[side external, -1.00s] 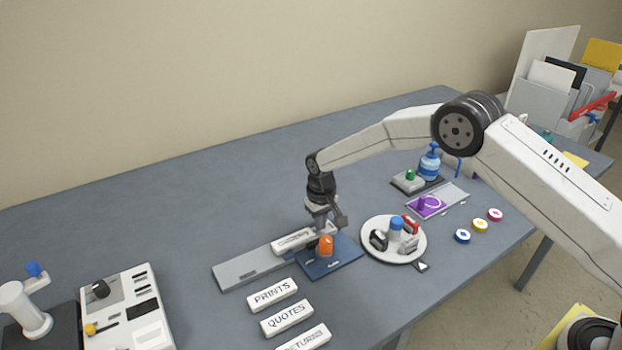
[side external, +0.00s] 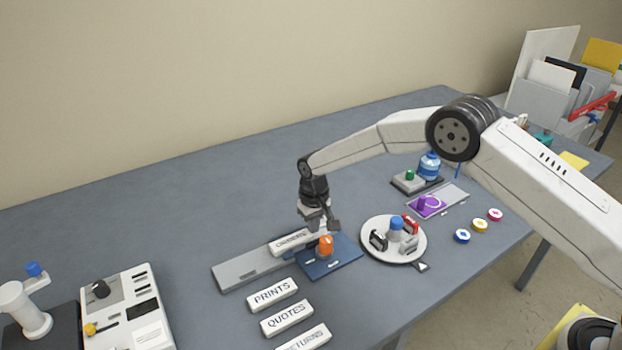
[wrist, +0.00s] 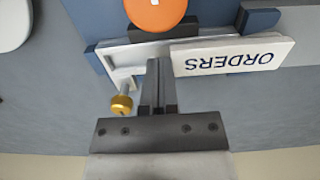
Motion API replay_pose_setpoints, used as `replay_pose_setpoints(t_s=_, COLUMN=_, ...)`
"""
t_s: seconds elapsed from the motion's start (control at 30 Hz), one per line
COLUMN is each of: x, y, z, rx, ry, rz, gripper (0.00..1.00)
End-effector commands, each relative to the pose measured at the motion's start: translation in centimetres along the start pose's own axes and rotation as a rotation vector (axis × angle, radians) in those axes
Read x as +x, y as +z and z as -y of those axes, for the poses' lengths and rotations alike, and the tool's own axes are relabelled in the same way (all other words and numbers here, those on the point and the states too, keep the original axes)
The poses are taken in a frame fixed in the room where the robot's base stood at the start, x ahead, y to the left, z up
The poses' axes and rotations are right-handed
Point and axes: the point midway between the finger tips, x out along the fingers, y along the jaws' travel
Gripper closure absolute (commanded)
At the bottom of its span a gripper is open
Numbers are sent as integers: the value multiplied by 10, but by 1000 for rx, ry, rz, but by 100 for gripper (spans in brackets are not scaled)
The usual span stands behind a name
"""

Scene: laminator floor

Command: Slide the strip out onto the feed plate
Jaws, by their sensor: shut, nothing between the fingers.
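The white ORDERS strip (side external: 291,242) lies at the back edge of the blue fixture (side external: 341,262), in line with the long grey plate (side external: 240,272). In the wrist view the strip (wrist: 215,58) lies in a pale channel (wrist: 120,58), whose left part is bare. My gripper (side external: 325,228) is shut and empty, low behind the orange knob (side external: 326,246). In the wrist view its closed fingertips (wrist: 156,68) are at the strip's left end; whether they touch it I cannot tell. The orange knob (wrist: 155,12) also shows there.
A gold knob (wrist: 122,104) stands close beside my fingers. Strips marked PRINTS (side external: 272,293) and QUOTES (side external: 286,317) lie in front. A round white tray (side external: 377,255) holding small items is to the right. The table behind is clear.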

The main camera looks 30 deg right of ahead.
Motion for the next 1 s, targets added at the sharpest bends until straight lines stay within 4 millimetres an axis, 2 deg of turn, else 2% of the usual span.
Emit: replay_pose_setpoints(t_s=1.0, x=0, y=0, z=25, rx=0, ry=0, rz=0, gripper=100)
